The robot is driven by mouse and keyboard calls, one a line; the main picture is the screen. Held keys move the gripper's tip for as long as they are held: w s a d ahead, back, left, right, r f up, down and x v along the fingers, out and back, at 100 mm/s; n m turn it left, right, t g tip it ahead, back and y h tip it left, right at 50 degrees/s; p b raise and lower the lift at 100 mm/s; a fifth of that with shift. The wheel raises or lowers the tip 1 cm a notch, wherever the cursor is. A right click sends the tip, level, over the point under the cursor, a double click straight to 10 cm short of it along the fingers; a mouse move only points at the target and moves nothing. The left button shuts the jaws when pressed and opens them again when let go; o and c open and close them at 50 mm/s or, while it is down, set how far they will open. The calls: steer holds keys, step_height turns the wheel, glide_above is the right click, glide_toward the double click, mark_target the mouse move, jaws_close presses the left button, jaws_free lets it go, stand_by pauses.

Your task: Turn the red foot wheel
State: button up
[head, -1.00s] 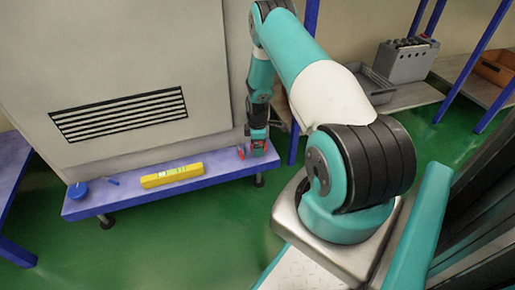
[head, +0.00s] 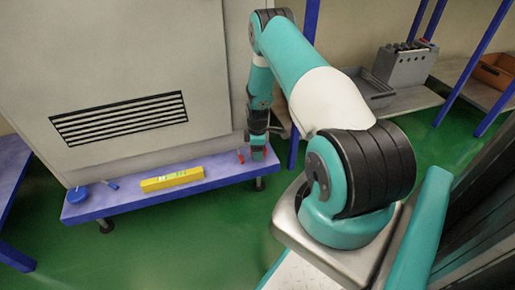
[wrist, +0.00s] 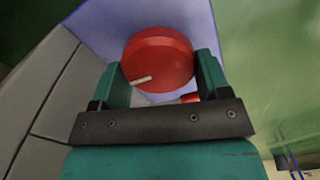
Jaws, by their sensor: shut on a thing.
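The red foot wheel (wrist: 160,55) is a round red knob with a white mark on its top. In the wrist view it sits between the two teal fingers of my gripper (wrist: 162,75), which is shut on it. In the head view my gripper (head: 257,152) is low at the right end of the blue platform (head: 222,174), and the wheel is mostly hidden there by the gripper.
A grey cabinet (head: 110,50) with a vent stands behind. Green floor (head: 200,225) lies open in front.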

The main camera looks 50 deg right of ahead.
steer(key=m+p, duration=0.1)
steer(key=m, duration=0.2)
steer(key=shift+d+r+m, duration=0.1)
steer(key=shift+m, duration=0.2)
steer(key=m+p, duration=0.1)
steer(key=m, duration=0.3)
steer(key=shift+w+d+m+p, duration=0.1)
steer(key=shift+m+p, duration=0.2)
steer(key=m, duration=0.3)
steer(key=shift+d+m+p, duration=0.1)
steer(key=shift+m+p, duration=0.2)
steer(key=shift+p, duration=0.05)
steer(key=m, duration=0.4)
steer(key=shift+d+m+p, duration=0.1)
steer(key=shift+m+p, duration=0.2)
steer(key=shift+p, duration=0.05)
steer(key=m, duration=0.6)
steer(key=shift+d+p, duration=0.1)
steer(key=shift+p, duration=0.25)
steer(key=m, duration=0.6)
steer(key=shift+s+m+p, duration=0.3)
steer(key=shift+m, duration=0.1)
steer(key=o, duration=0.9)
